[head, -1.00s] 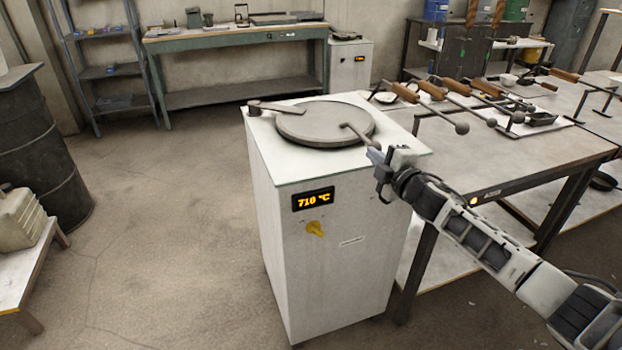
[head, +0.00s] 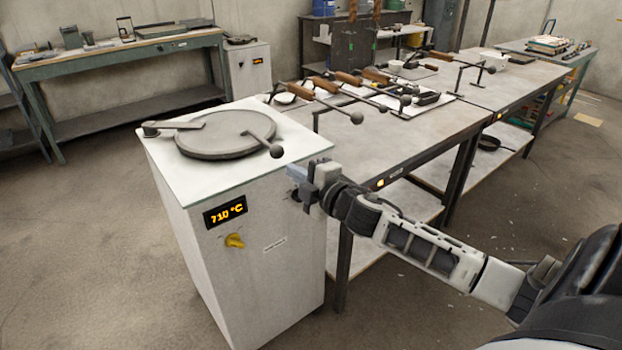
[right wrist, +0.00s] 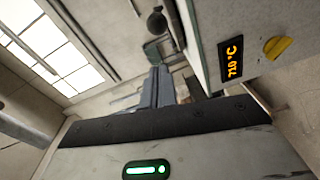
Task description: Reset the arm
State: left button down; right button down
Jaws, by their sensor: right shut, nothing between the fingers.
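My right gripper (head: 298,179) is shut and empty. In the head view it is near the front right corner of the white furnace (head: 255,270), a little below the lid handle's ball end and apart from it. In the right wrist view its fingers (right wrist: 157,88) are together, with the furnace's 710 °C display (right wrist: 234,56) beside them. The round grey lid (head: 215,136) lies on the furnace top, its handle (head: 274,149) pointing to the right. My left gripper is not in view.
A metal table (head: 400,150) stands right of the furnace and holds several wooden-handled ladles (head: 330,85) on stands. A green workbench (head: 130,50) is at the back left. The floor in front of the table is clear.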

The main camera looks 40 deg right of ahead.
jog(key=s+a+f+m+g+y, duration=0.2)
jog(key=s+a+f+m+g, duration=0.5)
jog(key=s+a+f+m, duration=0.6)
jog(key=s+a+f, duration=0.8)
jog(key=s, duration=0.3)
jog(key=shift+s+a+m, duration=0.2)
jog(key=shift+s+m, duration=0.15)
jog(key=shift+m, duration=0.05)
jog(key=shift+f, duration=0.1)
